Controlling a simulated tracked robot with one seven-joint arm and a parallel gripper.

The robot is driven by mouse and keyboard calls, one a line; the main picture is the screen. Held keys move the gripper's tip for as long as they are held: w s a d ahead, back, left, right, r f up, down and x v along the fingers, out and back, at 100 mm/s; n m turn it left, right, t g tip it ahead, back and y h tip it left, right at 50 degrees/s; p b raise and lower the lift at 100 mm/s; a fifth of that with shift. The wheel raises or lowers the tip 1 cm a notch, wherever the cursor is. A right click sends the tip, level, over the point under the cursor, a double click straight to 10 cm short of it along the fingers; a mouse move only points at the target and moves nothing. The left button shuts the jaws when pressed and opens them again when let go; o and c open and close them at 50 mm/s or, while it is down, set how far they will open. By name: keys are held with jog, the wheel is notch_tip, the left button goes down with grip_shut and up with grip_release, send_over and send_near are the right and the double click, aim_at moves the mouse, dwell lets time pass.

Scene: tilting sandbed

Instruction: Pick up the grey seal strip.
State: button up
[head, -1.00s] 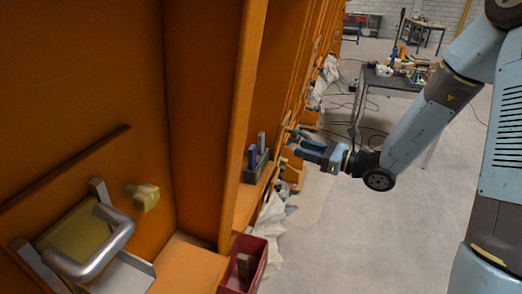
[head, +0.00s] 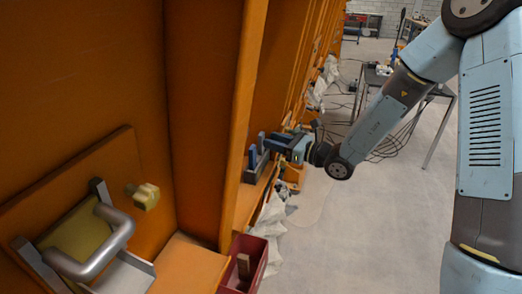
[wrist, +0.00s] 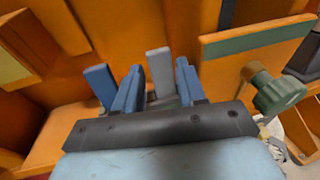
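The grey seal strip (wrist: 159,72) stands upright in the wrist view, seen in the gap between my fingers. A blue strip (wrist: 100,86) stands to its left, outside the left finger. Whether the strip is fully between the fingertips is unclear. In the head view my gripper (head: 275,143) is right beside the strips.
A red bin (head: 236,276) is below the ledge. A metal handle (head: 118,240) and a yellowish knob (head: 146,197) are at left. A green knob (wrist: 278,94) is right of my gripper. Orange panels rise close by; open floor (head: 350,240) lies to the right.

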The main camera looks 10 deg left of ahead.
jog(key=x, duration=0.3)
jog(key=shift+a, duration=0.25)
jog(key=shift+c, duration=0.2)
grip_shut()
